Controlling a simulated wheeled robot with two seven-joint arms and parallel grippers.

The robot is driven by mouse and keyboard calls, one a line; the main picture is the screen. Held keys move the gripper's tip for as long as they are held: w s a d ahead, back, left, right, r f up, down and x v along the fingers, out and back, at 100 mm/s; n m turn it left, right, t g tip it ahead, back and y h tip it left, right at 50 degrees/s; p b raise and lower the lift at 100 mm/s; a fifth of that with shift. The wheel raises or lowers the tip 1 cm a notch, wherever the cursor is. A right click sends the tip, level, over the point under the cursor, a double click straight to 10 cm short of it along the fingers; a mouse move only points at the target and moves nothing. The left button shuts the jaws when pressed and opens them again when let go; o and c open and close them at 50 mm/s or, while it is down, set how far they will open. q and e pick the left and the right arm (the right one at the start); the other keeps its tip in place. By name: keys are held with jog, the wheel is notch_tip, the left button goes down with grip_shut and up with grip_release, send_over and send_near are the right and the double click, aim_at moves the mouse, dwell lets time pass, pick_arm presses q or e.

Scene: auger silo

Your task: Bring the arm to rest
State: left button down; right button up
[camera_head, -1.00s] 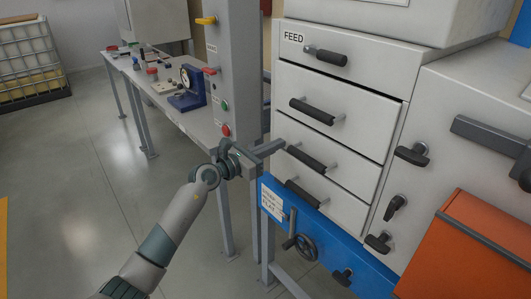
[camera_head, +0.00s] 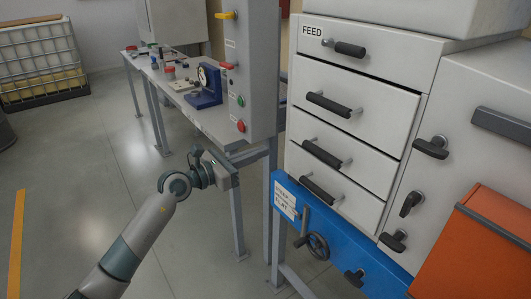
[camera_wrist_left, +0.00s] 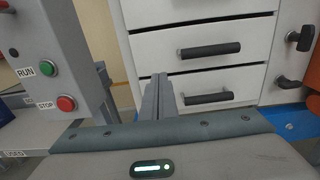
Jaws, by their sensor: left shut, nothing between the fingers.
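My left arm comes in from the lower left in the head view. Its gripper (camera_head: 226,170) hangs in front of the bench, below the grey control column, left of the drawer cabinet. It is apart from the drawer handles. In the left wrist view the two fingers (camera_wrist_left: 158,96) lie side by side, shut and empty, pointing toward the drawer fronts. My right gripper is in neither view.
The grey control column (camera_head: 250,70) with its green and red buttons stands beside the white drawer cabinet (camera_head: 352,125). A blue panel (camera_head: 335,240) with a handwheel (camera_head: 317,246) is below. An orange bin (camera_head: 478,245) is right. Open floor (camera_head: 75,170) lies left.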

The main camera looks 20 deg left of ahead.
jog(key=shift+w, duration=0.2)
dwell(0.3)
